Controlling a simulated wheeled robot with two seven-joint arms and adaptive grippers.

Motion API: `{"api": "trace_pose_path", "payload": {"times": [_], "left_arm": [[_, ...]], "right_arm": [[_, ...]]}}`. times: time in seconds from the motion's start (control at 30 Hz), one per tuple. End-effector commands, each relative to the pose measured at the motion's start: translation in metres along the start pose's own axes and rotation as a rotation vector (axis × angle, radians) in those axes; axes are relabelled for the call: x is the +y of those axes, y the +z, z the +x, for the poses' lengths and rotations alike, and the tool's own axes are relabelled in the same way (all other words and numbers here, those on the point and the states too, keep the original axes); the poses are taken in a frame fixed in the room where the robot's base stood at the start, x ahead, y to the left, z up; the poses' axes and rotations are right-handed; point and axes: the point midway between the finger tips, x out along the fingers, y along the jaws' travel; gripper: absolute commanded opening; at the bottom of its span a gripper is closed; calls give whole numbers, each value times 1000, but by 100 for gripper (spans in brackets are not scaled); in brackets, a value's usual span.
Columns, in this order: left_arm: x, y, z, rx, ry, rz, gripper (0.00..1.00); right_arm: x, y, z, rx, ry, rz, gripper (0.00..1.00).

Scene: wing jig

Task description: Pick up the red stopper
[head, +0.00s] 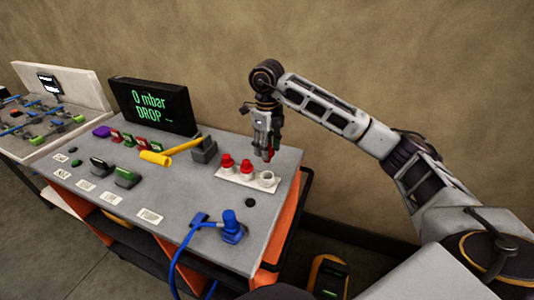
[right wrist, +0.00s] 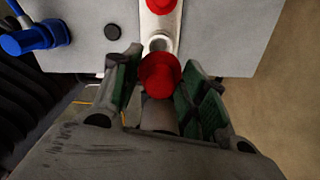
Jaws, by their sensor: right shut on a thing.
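My right gripper (head: 267,150) is shut on a red stopper (head: 269,155) and holds it above the back right part of the grey table top. In the right wrist view the red stopper (right wrist: 160,75) sits between the green-padded fingers of the right gripper (right wrist: 163,90). Below it is a white rack (head: 240,179) with an empty white socket (head: 267,177) at its right end. Two other red stoppers, the left one (head: 227,160) and the middle one (head: 246,167), sit in the rack. My left gripper is not in view.
A blue fitting with a hose (head: 231,228) stands at the front right of the table. A yellow-handled tool (head: 168,152), a grey block (head: 203,150) and a black display (head: 151,106) reading "0 mbar DROP" are further left. The wall is behind the table.

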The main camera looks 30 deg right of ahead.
Motion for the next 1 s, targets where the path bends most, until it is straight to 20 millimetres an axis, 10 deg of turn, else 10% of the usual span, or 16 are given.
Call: {"api": "trace_pose_path", "payload": {"times": [1.0], "left_arm": [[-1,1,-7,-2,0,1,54]], "right_arm": [[0,0,-13,1,0,0,20]]}}
